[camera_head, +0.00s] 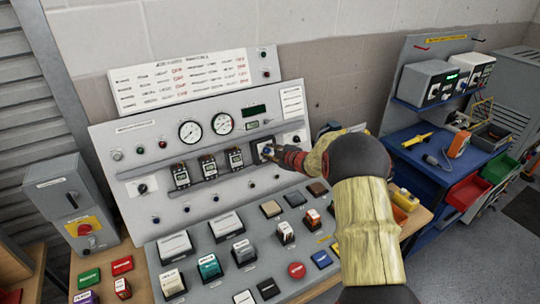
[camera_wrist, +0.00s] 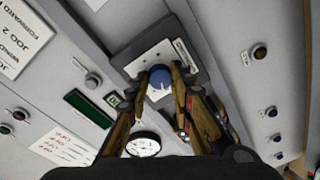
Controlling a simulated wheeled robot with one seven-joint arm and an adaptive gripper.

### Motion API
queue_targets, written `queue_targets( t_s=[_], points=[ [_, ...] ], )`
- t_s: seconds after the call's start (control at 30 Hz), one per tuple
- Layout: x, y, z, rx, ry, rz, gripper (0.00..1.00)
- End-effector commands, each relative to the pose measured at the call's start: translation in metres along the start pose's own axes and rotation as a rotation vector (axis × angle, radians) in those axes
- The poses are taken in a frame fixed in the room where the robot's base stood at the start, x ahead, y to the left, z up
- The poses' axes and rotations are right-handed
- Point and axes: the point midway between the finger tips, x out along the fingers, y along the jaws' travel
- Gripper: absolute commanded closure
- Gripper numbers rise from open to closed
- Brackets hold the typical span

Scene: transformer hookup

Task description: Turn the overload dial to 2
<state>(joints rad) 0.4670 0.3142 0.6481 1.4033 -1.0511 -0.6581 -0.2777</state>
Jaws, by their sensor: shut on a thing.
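The overload dial is a round blue knob (camera_wrist: 160,77) with a pale pointer mark, on a light square plate in a dark-edged module. In the head view its module (camera_head: 262,145) sits at the right end of the row of meters on the sloped panel. My gripper (camera_wrist: 158,73) has one finger on each side of the knob and is shut on it. In the head view my gripper (camera_head: 275,152) reaches the module from the right and partly covers it. The numbers around the dial are too small to read, so its setting cannot be told.
Three small meters (camera_head: 208,167) stand close left of the dial. Two round gauges (camera_head: 206,130) and a green display (camera_head: 254,111) are above. Several coloured blocks (camera_head: 209,267) lie on the lower desk. A blue bench (camera_head: 428,160) stands right.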

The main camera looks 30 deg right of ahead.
Motion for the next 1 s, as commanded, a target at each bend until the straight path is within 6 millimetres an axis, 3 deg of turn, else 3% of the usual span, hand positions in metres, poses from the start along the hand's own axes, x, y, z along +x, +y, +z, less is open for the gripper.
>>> queue_targets(
  t_s=[0.6,1.0],
  points=[
    [0.0012,-0.0026,0.0,-0.572,-0.035,-0.044,1.0],
    [0.0009,-0.0026,-0.0004,-0.817,-0.05,-0.064,1.0]
  ],
)
